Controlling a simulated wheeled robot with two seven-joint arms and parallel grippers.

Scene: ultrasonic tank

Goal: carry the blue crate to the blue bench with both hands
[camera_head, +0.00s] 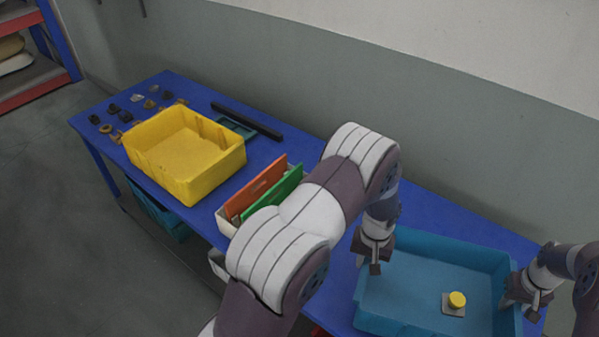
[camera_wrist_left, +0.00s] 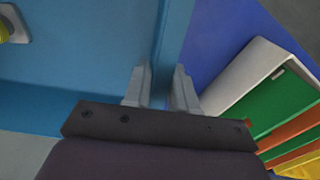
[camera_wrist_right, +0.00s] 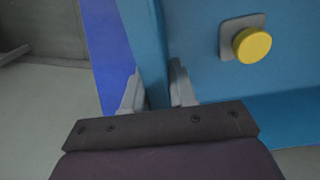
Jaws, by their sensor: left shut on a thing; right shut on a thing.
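The blue crate (camera_head: 415,256) is at the right end of the blue bench (camera_head: 308,160) in the head view. A grey plate with a yellow round knob (camera_head: 456,300) lies inside it. My left gripper (camera_head: 374,262) is shut on the crate's left wall; the left wrist view shows its fingers (camera_wrist_left: 160,88) on both sides of the wall. My right gripper (camera_head: 528,296) is shut on the crate's right wall, with its fingers (camera_wrist_right: 157,88) on both sides in the right wrist view. The crate looks level. I cannot tell whether its bottom touches the bench.
A yellow crate (camera_head: 206,183) stands on the left part of the bench, with several small parts (camera_head: 137,98) beyond it. A white box with orange and green panels (camera_head: 262,190) stands left of the blue crate. A grey wall (camera_head: 300,85) runs behind the bench.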

